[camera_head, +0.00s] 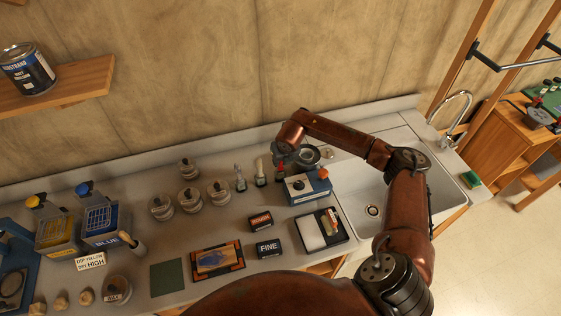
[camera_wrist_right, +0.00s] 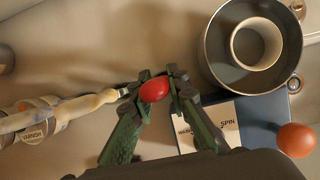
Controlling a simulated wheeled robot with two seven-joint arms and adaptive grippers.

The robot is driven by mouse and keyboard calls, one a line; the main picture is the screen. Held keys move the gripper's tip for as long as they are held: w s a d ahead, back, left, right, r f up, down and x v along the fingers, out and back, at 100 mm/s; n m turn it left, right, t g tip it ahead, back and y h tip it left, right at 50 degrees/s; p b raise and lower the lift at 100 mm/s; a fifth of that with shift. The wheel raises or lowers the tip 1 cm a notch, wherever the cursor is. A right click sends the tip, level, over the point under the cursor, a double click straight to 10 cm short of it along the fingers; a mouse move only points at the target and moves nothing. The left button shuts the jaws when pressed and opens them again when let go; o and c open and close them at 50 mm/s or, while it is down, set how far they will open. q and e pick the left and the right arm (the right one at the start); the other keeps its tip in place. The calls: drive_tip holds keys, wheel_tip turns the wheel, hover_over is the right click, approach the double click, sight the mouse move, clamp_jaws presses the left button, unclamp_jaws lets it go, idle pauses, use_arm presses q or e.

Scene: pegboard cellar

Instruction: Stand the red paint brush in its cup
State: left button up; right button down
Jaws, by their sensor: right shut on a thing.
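My right gripper (camera_head: 282,158) reaches over the back of the counter, pointing down. It is shut on the red paint brush (camera_head: 280,167). In the right wrist view the rounded red handle end (camera_wrist_right: 154,90) shows between the two green fingers of the gripper (camera_wrist_right: 158,80). The brush looks roughly upright. Its lower end is hidden, so I cannot tell whether it is inside a cup. Two small holders with brushes, one white-handled (camera_head: 240,178) and one cream-handled (camera_head: 260,171), stand just left of it. My left gripper is not in view.
A blue box with an orange knob (camera_head: 308,187) and a metal bowl (camera_head: 307,155) stand close right of the gripper. Several lidded jars (camera_head: 190,200) stand to the left. A black tray (camera_head: 322,245) lies in front, and a white sink (camera_head: 392,195) is farther right.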

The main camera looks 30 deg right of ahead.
drive_tip(key=c, duration=1.8)
unclamp_jaws()
drive_tip(key=v, duration=1.2)
